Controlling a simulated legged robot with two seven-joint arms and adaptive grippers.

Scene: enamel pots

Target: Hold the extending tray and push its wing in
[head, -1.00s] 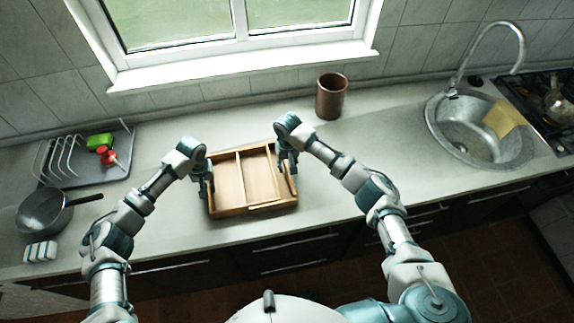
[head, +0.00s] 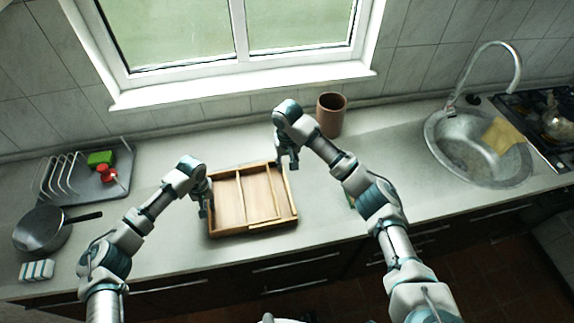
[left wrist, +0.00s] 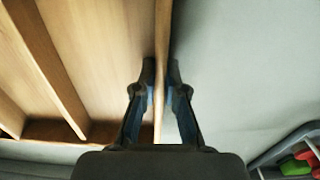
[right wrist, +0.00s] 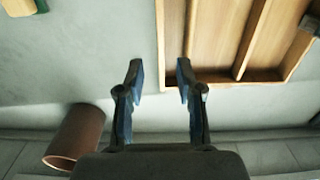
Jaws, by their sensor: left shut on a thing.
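The wooden tray (head: 228,233) lies on the counter in the head view, with long slats dividing it. Its right section, seemingly the wing, has a right-hand wall (head: 287,188). My left gripper (head: 206,206) is shut on the tray's left wall, which shows between its fingers (left wrist: 161,95) in the left wrist view. My right gripper (head: 287,163) is open and empty near the tray's back right corner.
A brown cup (head: 331,115) stands behind my right gripper. A dish rack (head: 85,172) with green and red items, a pan (head: 42,230) and a striped sponge (head: 37,270) are at the left. The sink (head: 470,145) is at the right. A green-and-yellow item (right wrist: 22,6) lies right of the tray.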

